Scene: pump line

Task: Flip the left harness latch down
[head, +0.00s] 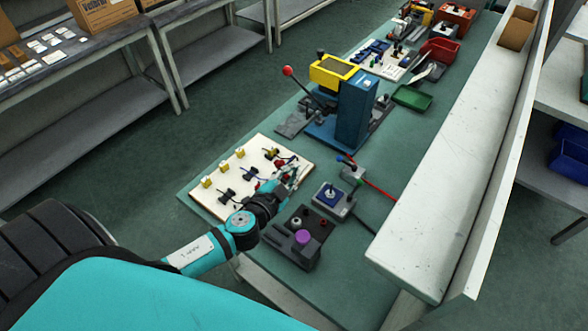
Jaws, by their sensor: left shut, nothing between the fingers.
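The cream harness board (205,202) lies on the near left end of the green bench. Several small yellow blocks stand along its left side, one of them a yellow block (207,182) at the near left. Black connectors with wires sit across its middle, among them a black connector (228,195). I cannot tell which part is the left harness latch or how it is set. My left gripper (291,174) is over the board's right edge, shut and empty. It hides part of that edge, and touching cannot be judged. My right gripper is not in view.
A blue press (355,112) with a yellow top and red-knobbed lever stands beyond the board. Right of my gripper are a dark fixture with a purple knob (302,237) and a grey box with a blue top (331,195). A long white shelf (450,160) runs along the right.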

